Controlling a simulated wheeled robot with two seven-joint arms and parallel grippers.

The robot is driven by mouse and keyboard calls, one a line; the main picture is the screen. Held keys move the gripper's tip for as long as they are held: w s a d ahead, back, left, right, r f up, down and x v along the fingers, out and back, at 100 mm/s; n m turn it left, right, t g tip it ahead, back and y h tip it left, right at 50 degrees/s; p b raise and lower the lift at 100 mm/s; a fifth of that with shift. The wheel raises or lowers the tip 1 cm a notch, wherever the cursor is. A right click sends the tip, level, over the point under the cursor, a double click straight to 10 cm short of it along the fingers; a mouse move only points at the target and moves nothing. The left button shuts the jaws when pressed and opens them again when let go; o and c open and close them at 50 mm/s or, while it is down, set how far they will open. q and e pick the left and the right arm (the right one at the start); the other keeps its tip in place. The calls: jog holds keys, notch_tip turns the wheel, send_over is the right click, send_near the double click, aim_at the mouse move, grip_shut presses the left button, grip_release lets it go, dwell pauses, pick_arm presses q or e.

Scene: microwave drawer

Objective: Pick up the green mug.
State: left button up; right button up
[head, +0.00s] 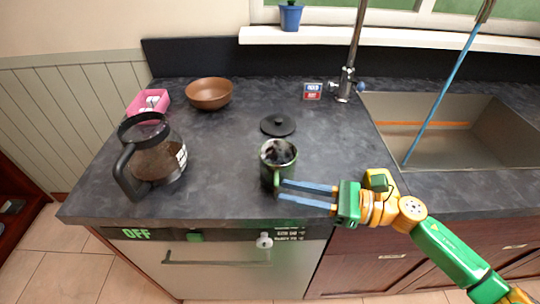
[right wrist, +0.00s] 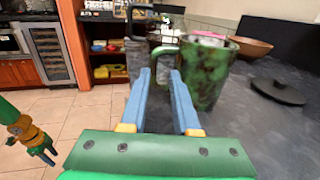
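The green mug (head: 270,176) stands upright near the counter's front edge, with dark contents. In the right wrist view the mug (right wrist: 208,80) has mottled dark green sides and its handle (right wrist: 158,62) turned toward my right gripper (right wrist: 160,73). In the head view the right gripper (head: 279,193) reaches in from the right, its blue fingers at the mug's front lower side. The fingers are apart with a narrow gap. The handle shows just beyond the tips; I cannot tell whether they touch it. My left gripper (right wrist: 42,153) shows small in the right wrist view, away from the counter, its fingers apart.
A glass coffee pot (head: 158,160) stands left on the dark counter (head: 225,150). A black lid (head: 278,125) lies behind the mug. A brown bowl (head: 209,93) and pink container (head: 148,102) are at the back left. The sink (head: 450,148) is on the right.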

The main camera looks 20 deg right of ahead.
jog(key=shift+w+a+r+p, duration=0.2)
jog(key=shift+a+r+p, duration=0.05)
jog(key=shift+a+p, duration=0.1)
jog(key=shift+a, duration=0.35)
jog(key=a+p, duration=0.1)
jog(key=a, duration=0.1)
jog(key=p, duration=0.1)
jog(key=shift+w+a+r+p, duration=0.3)
jog(key=shift+w+a+p, duration=0.05)
jog(key=shift+w+a, duration=0.05)
jog(key=shift+w+a+f, duration=0.25)
jog(key=shift+w+a, duration=0.15)
jog(key=shift+a, duration=0.1)
jog(key=shift+w+a+f, duration=0.2)
jog(key=shift+w+a, duration=0.15)
jog(key=shift+a, duration=0.15)
jog(key=shift+f, duration=0.1)
jog(key=shift+s, duration=0.1)
grip_shut()
